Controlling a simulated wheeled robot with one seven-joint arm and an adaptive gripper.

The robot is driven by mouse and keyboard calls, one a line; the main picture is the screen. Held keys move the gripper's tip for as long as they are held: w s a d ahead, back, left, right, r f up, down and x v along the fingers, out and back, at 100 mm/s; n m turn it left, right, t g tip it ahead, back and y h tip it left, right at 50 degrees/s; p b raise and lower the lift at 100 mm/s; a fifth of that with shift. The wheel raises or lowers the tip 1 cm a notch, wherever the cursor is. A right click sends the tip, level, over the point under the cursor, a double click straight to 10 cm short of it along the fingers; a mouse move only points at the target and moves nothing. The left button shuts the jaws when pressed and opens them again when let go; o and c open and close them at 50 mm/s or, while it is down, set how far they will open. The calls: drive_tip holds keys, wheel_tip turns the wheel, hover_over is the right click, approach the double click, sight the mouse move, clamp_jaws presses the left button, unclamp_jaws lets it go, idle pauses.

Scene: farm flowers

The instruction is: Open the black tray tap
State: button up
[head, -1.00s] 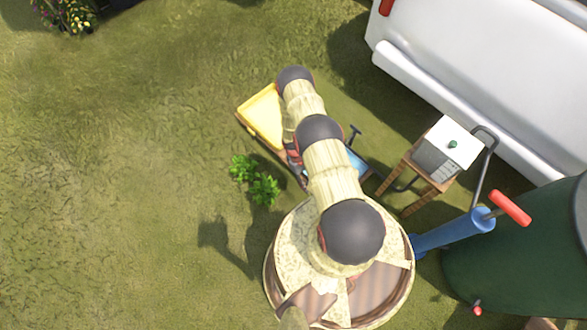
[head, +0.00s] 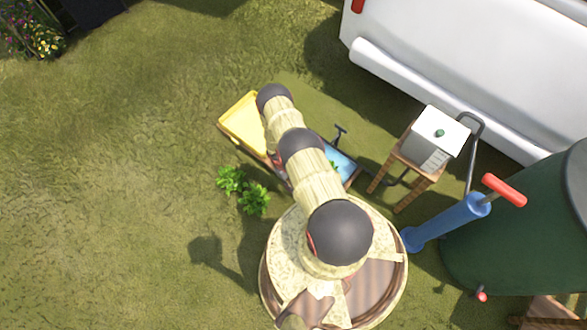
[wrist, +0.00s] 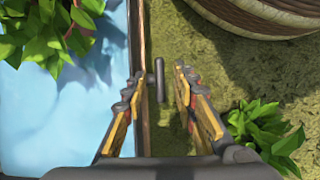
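A small dark T-shaped tap handle (wrist: 159,80) stands out from the right edge of a tray (wrist: 140,45) that holds blue water, in the wrist view. My gripper (wrist: 160,92) is open, with one finger to each side of the handle; I cannot tell whether either finger touches it. In the head view my arm covers my gripper and this handle. The water tray (head: 354,181) shows partly there, to the right of my arm, with a black T-shaped piece (head: 340,131) at its far side.
A yellow tray (head: 242,122) adjoins the water tray. Green plants (head: 243,190) grow on the grass to the left. A stool (head: 412,180) with a white-topped box (head: 437,135), a blue pump (head: 445,222) and a green barrel (head: 520,240) stand to the right. Open grass lies left.

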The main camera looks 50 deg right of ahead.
drive_tip(key=c, duration=0.3)
drive_tip(key=c, duration=0.4)
clamp_jaws()
